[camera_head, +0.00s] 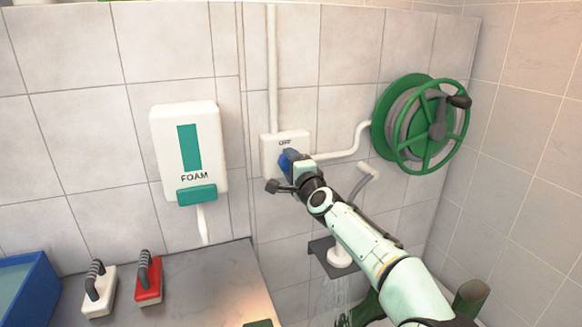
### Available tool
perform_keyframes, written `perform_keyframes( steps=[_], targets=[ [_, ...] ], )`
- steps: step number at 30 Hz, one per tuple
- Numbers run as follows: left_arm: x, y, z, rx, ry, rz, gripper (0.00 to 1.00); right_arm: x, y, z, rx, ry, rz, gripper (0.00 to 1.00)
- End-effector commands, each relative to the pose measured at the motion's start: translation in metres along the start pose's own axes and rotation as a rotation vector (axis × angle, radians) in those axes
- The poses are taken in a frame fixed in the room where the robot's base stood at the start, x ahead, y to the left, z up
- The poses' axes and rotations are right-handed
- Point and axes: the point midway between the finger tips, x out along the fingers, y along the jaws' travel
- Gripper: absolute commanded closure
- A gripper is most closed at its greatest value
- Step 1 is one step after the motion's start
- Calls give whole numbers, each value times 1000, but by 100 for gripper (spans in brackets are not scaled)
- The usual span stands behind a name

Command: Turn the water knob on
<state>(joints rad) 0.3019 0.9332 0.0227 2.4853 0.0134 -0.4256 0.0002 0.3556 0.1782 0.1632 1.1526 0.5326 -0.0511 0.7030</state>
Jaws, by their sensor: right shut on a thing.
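The water knob (289,160) is a blue knob on a white wall box (270,155) marked "OFF", in the middle of the head view. My right gripper (290,172) is at the knob and shut on it; the arm reaches in from the lower right. The gripper and wrist hide the knob's lower part. A white pipe runs up from the box and another bends right toward the hose reel (422,124). My left gripper is not in view.
A foam dispenser (171,146) hangs left of the box. A red brush (148,281), a white-based brush (99,291) and a blue bin (27,289) are at lower left on a grey counter (205,285). A white spray head (340,254) sits at a dark bracket below the box.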

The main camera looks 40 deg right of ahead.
Motion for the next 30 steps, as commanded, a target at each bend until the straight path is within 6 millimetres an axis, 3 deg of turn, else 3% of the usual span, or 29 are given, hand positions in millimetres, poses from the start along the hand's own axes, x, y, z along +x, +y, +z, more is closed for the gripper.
perform_keyframes(
  steps=[17,18,19,30],
  targets=[
    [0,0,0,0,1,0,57,0,0,1,31,-1,0,73],
    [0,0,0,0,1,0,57,0,0,1,31,-1,0,30],
    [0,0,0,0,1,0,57,0,0,1,31,-1,0,20],
    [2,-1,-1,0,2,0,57,-3,0,0,28,0,-1,18]
  ],
)
